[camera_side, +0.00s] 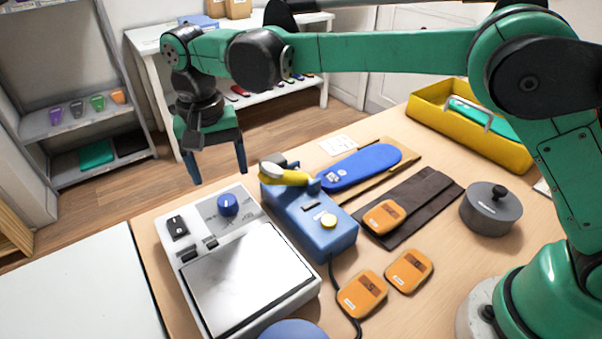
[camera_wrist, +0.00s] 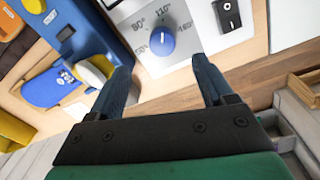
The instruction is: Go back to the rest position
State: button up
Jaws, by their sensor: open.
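My gripper (camera_side: 217,168) hangs in the air beyond the far edge of the table, above and behind the grey hot plate device and the blue machine. Its two dark blue fingers are apart with nothing between them. In the wrist view my gripper (camera_wrist: 168,88) is also open and empty, with the table edge and the blue dial (camera_wrist: 162,41) of the hot plate device beyond the fingertips. No finger touches anything that I can see.
The hot plate device (camera_side: 243,285) and blue machine (camera_side: 333,240) with a yellow lever stand below. A blue insole (camera_side: 372,164), orange boxes (camera_side: 362,293), a grey lidded pot (camera_side: 490,212) and a yellow tray (camera_side: 425,112) occupy the table. Shelves (camera_side: 75,130) stand behind left.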

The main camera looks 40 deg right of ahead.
jog(key=shift+n+t+y, duration=0.3)
jog(key=shift+t, duration=0.4)
jog(key=d+r, duration=0.1)
jog(key=d, duration=0.1)
jog(key=d+r, duration=0.1)
jog(key=d, duration=0.1)
jog(key=s+d+r, duration=0.1)
jog(key=r, duration=0.1)
jog(key=shift+s+d, duration=0.1)
jog(key=shift+d, duration=0.3)
jog(key=s+d+f+n+t, duration=0.1)
jog(key=s+d+n+t, duration=0.2)
jog(key=s+d, duration=0.9)
jog(key=d+t, duration=0.2)
jog(key=shift+d+f+t, duration=0.2)
jog(key=shift+f+t, duration=0.1)
jog(key=shift+t, duration=0.1)
